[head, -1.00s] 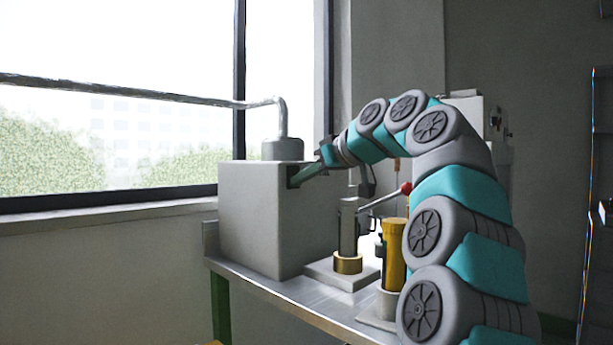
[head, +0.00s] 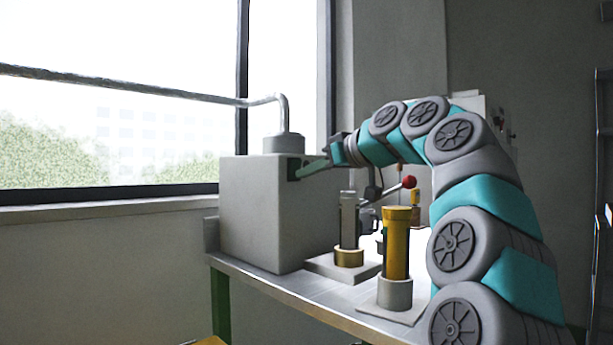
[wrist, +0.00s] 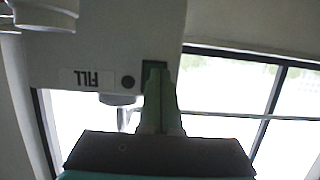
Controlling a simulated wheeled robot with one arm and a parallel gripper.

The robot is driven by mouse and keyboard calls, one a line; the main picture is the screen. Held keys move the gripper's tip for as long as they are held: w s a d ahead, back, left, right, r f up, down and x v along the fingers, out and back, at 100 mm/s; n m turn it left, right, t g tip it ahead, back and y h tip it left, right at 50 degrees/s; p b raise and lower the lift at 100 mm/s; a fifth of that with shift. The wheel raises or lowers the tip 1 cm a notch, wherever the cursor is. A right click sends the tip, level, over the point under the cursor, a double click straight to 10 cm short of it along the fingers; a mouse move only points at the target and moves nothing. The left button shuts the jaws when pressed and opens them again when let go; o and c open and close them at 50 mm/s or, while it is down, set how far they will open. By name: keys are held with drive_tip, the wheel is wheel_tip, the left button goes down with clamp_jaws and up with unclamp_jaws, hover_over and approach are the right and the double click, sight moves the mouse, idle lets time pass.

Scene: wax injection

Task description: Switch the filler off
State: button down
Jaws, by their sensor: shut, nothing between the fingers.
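The filler is a grey box (head: 262,215) on the bench, with a pipe entering its top. In the wrist view its face (wrist: 105,45) appears upside down, with a FILL label (wrist: 88,78) and a small dark round spot (wrist: 128,82) beside it. A dark green square patch (head: 292,165) sits high on the box face near its edge. My gripper (head: 301,174) is shut and empty, its fingertips at this patch. In the wrist view the fingers (wrist: 156,68) cover most of the patch, so whether it is a switch and its position cannot be told.
A metal cylinder with a brass ring (head: 349,257) stands on a plate right of the box. A lever with a red ball (head: 409,182) rises behind a yellow cylinder (head: 396,240) in a grey holder. The window (head: 110,130) is behind.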

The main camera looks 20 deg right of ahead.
drive_tip(key=f+v, duration=0.2)
drive_tip(key=v, duration=0.9)
drive_tip(key=shift+s+d+b, duration=0.3)
drive_tip(key=shift+s+d, duration=0.1)
drive_tip(key=shift+s, duration=0.2)
drive_tip(key=shift+f, duration=0.1)
